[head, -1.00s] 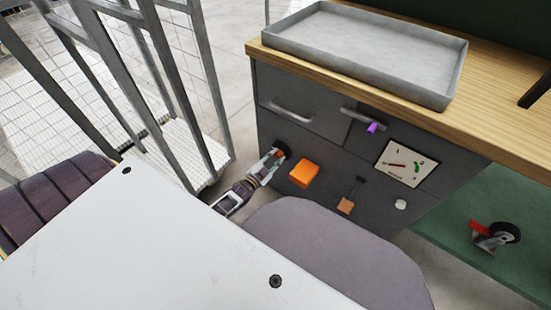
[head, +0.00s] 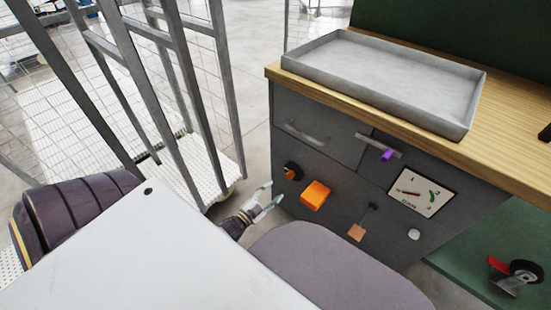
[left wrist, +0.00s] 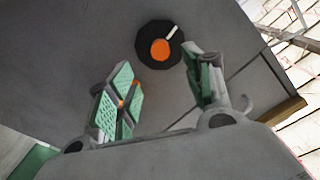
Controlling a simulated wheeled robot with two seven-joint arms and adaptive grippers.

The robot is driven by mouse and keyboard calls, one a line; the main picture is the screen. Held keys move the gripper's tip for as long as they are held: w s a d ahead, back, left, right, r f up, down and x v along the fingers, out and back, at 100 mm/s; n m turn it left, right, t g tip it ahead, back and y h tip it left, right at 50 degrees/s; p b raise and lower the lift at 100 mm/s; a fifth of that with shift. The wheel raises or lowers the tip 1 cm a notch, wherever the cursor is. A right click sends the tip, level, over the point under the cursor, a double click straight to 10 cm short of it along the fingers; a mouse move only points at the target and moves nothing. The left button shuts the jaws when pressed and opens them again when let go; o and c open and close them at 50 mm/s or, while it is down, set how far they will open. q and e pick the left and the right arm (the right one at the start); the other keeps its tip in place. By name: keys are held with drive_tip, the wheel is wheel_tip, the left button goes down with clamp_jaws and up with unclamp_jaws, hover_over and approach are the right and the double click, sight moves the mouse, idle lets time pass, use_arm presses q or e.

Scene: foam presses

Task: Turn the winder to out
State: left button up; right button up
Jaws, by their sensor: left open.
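A round black knob with an orange centre, which I take to be the winder (head: 292,171), is on the grey cabinet front, left of an orange block (head: 315,195). In the left wrist view the winder (left wrist: 160,49) shows a white mark pointing up and right from its centre. My left gripper (head: 272,196) is open and empty, below and left of the winder and apart from it. In the left wrist view the green-padded fingers (left wrist: 164,92) are spread, with the winder beyond their tips. I cannot read an out label. My right gripper is not in view.
The cabinet front also has a drawer handle (head: 305,136), a purple piece (head: 387,155) on another handle, a dial panel (head: 422,192) and a white knob (head: 414,234). A metal tray (head: 475,98) is on the wooden top. A wire-mesh cart (head: 215,165) stands close on the left.

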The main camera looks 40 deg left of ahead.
use_arm(q)
drive_tip(key=shift+s+a, duration=0.1)
drive_tip(key=shift+s, duration=1)
drive_tip(key=shift+r, duration=0.15)
use_arm(e)
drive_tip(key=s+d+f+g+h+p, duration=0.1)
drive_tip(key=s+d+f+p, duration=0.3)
drive_tip(key=p, duration=0.5)
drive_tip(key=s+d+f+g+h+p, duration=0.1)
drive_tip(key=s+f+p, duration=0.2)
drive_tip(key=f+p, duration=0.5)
use_arm(q)
wheel_tip(320, 180, up, 34)
drive_tip(key=p, duration=1.6)
drive_tip(key=shift+f+p, duration=0.25)
drive_tip(key=shift+p, duration=0.1)
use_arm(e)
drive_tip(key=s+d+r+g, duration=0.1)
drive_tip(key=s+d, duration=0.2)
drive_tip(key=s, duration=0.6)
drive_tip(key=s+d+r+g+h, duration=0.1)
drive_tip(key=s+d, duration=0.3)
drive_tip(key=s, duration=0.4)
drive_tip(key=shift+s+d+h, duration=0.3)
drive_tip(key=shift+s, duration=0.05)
